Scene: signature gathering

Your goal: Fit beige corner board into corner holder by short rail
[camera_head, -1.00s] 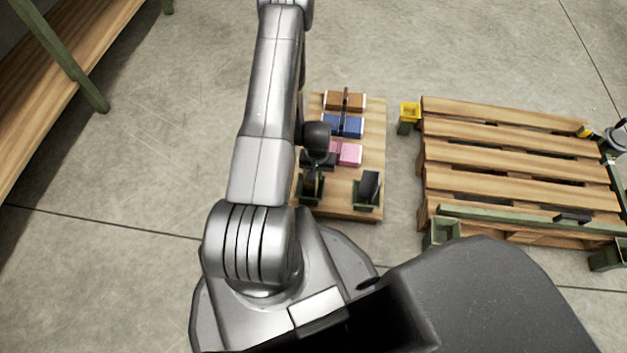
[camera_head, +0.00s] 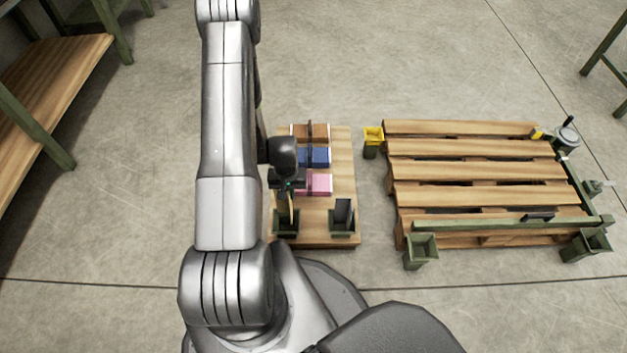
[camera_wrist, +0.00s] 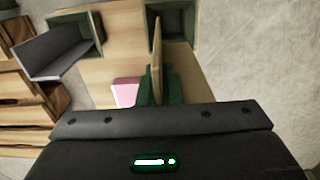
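The beige corner board (camera_head: 291,208) stands upright, its lower end at the left green holder (camera_head: 286,226) on the small wooden board. My gripper (camera_head: 288,190) is just above it, pointing down. In the wrist view the beige board (camera_wrist: 157,58) shows as a thin edge between green finger parts (camera_wrist: 160,92). Whether they press on it is not clear. The yellow-topped corner holder (camera_head: 373,138) is at the pallet's far left. Open green corner holders stand at the near left (camera_head: 421,251) and near right (camera_head: 586,246) of the pallet (camera_head: 470,172).
A dark grey corner board (camera_head: 343,212) stands in the right holder of the wooden board. Brown (camera_head: 311,133), blue (camera_head: 320,157) and pink (camera_head: 320,184) boxes lie behind. A green rail (camera_head: 500,226) runs along the pallet's near side. Shelving (camera_head: 50,75) stands at left.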

